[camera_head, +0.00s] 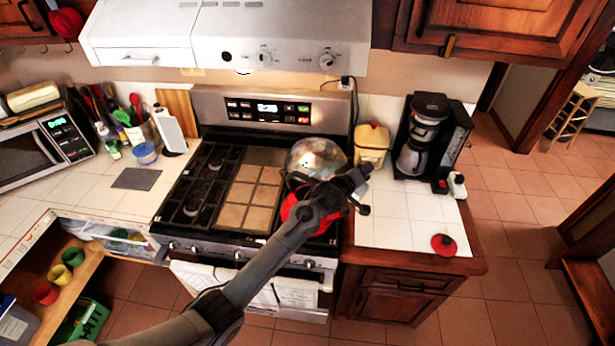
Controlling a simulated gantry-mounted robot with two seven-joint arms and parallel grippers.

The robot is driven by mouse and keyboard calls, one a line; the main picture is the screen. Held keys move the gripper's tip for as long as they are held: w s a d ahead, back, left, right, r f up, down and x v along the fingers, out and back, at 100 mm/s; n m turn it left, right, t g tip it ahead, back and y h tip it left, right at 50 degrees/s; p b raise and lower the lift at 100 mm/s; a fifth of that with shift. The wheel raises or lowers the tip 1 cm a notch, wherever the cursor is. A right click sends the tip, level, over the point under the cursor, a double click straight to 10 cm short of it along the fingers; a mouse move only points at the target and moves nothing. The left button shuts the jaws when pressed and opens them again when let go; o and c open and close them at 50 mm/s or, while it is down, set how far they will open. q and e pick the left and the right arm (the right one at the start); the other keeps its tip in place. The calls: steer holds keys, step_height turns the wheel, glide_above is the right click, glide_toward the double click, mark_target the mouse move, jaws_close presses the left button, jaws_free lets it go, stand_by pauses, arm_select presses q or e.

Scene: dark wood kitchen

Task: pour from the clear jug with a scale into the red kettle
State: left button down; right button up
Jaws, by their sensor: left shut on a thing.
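The red kettle (292,207) stands on the front right of the stove, largely hidden behind my left arm. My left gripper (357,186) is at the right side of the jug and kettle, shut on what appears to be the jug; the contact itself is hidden. A red lid (443,245) lies on the counter at the right. My right gripper is out of view.
A yellow canister (371,146) and a coffee maker (424,138) stand right of the stove. White tiles (395,225) in front of them are mostly clear. The range hood (230,38) hangs above. A utensil group and microwave (40,150) are at left.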

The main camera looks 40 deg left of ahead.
arm_select(q)
steer(key=shift+s+a+r+n, duration=0.1)
steer(key=shift+a+r+n, duration=0.2)
steer(key=shift+r, duration=0.2)
steer(key=shift+s+a+r+n, duration=0.15)
steer(key=shift+r+n, duration=0.15)
steer(key=shift+r, duration=0.15)
stand_by(1.5)
